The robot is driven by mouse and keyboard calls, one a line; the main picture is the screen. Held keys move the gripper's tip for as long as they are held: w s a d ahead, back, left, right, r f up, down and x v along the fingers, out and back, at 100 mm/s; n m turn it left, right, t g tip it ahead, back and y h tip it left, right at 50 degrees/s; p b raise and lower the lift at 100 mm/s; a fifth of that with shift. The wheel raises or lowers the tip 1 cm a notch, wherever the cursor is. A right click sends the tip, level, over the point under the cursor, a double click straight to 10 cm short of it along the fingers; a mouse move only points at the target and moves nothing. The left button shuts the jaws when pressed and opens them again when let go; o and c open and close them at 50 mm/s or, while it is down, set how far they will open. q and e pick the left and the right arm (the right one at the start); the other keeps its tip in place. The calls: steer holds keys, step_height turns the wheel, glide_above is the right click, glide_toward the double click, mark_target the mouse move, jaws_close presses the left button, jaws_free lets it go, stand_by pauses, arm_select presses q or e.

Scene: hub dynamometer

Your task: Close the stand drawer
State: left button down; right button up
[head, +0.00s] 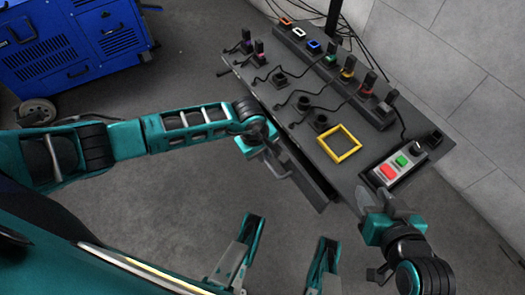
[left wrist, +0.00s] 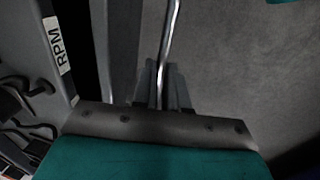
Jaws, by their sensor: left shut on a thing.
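The stand drawer (head: 312,187) shows as a dark strip projecting from under the near edge of the dark stand top (head: 300,128). It appears partly open; much of it is hidden under the top. My left gripper (head: 277,166) is at the drawer's near side, shut on its metal handle. In the left wrist view, the fingers (left wrist: 160,85) close around the bright handle bar (left wrist: 170,35). My right gripper (head: 366,201) is beside the stand's near right corner, below the button box; its finger opening cannot be made out.
On the stand top are a yellow square frame (head: 339,143), a button box with red and green buttons (head: 400,162), and several plugs with cables. A blue machine (head: 70,45) stands at the back left. A wall (head: 450,70) runs behind the stand.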

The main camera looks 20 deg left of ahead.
mark_target(276, 145)
arm_select(q)
steer(key=w+d, duration=0.2)
steer(key=w, duration=0.1)
steer(key=shift+w+d, duration=0.2)
steer(key=shift+d, duration=0.1)
steer(key=shift+w+d, duration=0.1)
arm_select(e)
steer(key=shift+w, duration=0.1)
arm_select(q)
steer(key=shift+r, duration=0.1)
arm_select(e)
steer(key=shift+r, duration=0.1)
arm_select(q)
steer(key=c, duration=1.2)
jaws_free()
steer(key=shift+w, duration=0.1)
arm_select(e)
steer(key=shift+w, duration=0.1)
arm_select(q)
steer(key=shift+o, duration=0.2)
